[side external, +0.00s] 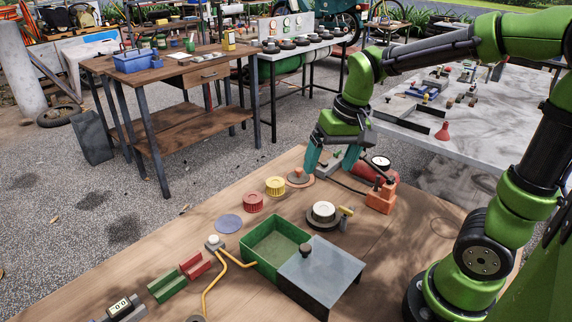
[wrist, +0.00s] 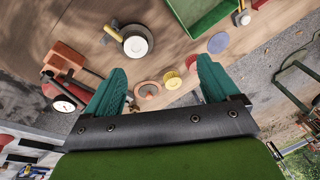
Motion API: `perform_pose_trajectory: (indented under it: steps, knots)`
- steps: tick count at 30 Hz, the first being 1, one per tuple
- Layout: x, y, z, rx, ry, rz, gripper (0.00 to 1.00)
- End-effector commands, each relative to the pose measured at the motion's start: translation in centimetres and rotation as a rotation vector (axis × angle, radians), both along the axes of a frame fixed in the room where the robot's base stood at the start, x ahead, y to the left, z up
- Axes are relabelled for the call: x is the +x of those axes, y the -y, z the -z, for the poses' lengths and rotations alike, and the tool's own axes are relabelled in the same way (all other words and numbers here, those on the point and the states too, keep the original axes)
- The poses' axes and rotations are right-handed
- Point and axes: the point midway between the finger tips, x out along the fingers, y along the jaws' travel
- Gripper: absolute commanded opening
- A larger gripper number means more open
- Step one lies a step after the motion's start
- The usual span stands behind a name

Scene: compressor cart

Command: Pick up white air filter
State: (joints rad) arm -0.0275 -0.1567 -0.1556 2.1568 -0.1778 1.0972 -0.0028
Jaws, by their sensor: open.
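A round white piece (side external: 323,210), which looks like the white air filter, sits on a dark round base on the wooden bench. In the wrist view it shows (wrist: 136,45) above and slightly left of the space between my fingers. My gripper (side external: 332,164) is open, with two teal fingers pointing down over the back of the bench, behind and apart from the white piece. In the wrist view nothing is held between my fingers (wrist: 160,68). A yellow-ended tool (side external: 346,212) lies right beside the dark base.
A yellow ribbed piece (side external: 275,186), a red ribbed piece (side external: 253,202), an orange disc (side external: 300,177) and a blue disc (side external: 229,223) lie to the left. A green bin (side external: 272,247) with a grey plate stands in front. An orange block with a gauge (side external: 380,197) is at right.

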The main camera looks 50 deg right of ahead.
Motion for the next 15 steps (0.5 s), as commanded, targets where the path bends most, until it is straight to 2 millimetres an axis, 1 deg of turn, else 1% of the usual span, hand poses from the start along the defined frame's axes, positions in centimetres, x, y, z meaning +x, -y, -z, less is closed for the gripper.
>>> perform_pose_trajectory:
  steps: [1,3,6,8,10,11,14,15]
  knots:
    - [1.1,1.0,0.8,-0.017,-0.059,0.019,0.88]
    - [2.1,2.3,1.5,-0.038,-0.12,0.043,0.88]
    - [3.1,3.8,2.0,-0.067,-0.185,0.075,0.88]
    - [3.5,4.5,1.8,-0.081,-0.207,0.092,0.88]
    - [3.6,4.8,1.3,-0.087,-0.214,0.103,0.88]
    - [3.4,4.8,1.4,-0.087,-0.221,0.104,0.88]
    - [3.2,4.7,2.8,-0.082,-0.231,0.106,0.88]
    - [3.2,4.7,3.6,-0.082,-0.233,0.106,0.88]
